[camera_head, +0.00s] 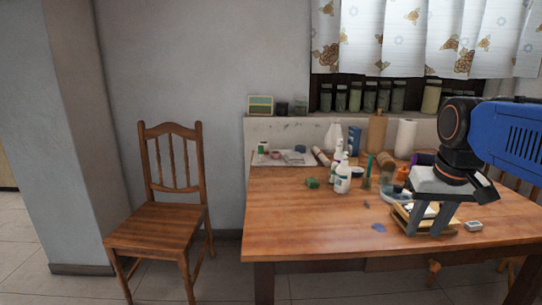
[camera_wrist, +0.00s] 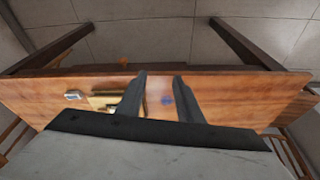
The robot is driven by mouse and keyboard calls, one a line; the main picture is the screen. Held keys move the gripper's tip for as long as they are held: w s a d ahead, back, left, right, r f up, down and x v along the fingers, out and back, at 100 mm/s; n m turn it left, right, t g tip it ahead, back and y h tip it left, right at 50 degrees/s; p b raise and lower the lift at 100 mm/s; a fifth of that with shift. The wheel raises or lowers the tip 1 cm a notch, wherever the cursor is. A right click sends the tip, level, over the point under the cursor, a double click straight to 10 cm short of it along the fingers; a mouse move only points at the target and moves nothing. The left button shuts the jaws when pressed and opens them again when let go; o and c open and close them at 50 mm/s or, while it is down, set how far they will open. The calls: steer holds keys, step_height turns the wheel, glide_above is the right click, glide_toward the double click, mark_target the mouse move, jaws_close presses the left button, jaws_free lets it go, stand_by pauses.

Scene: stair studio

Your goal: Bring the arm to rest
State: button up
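My gripper (camera_head: 431,222) hangs over the right part of the wooden table in the head view, fingers pointing down. In the wrist view my gripper (camera_wrist: 163,82) shows two dark fingers spread apart with nothing between them but table surface. Its fingers overlap a shallow tray with items (camera_head: 402,220) in the head view; whether they touch it I cannot tell. My blue and black arm enters from the right edge.
The wooden table (camera_head: 300,225) holds white bottles (camera_head: 342,180), a green block (camera_head: 312,183), a blue piece (camera_head: 379,228) and a small grey box (camera_head: 473,226). A wooden chair (camera_head: 165,215) stands left. The table's front left is clear.

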steer(key=s+a+f+n+t, duration=0.1)
steer(key=s+a+f, duration=0.4)
steer(key=s+f, duration=0.6)
step_height(320, 180, down, 2)
steer(key=shift+s+f+n+t+y, duration=0.25)
steer(key=shift+n+t+y, duration=0.05)
steer(key=shift+n+t, duration=0.1)
stand_by(1.2)
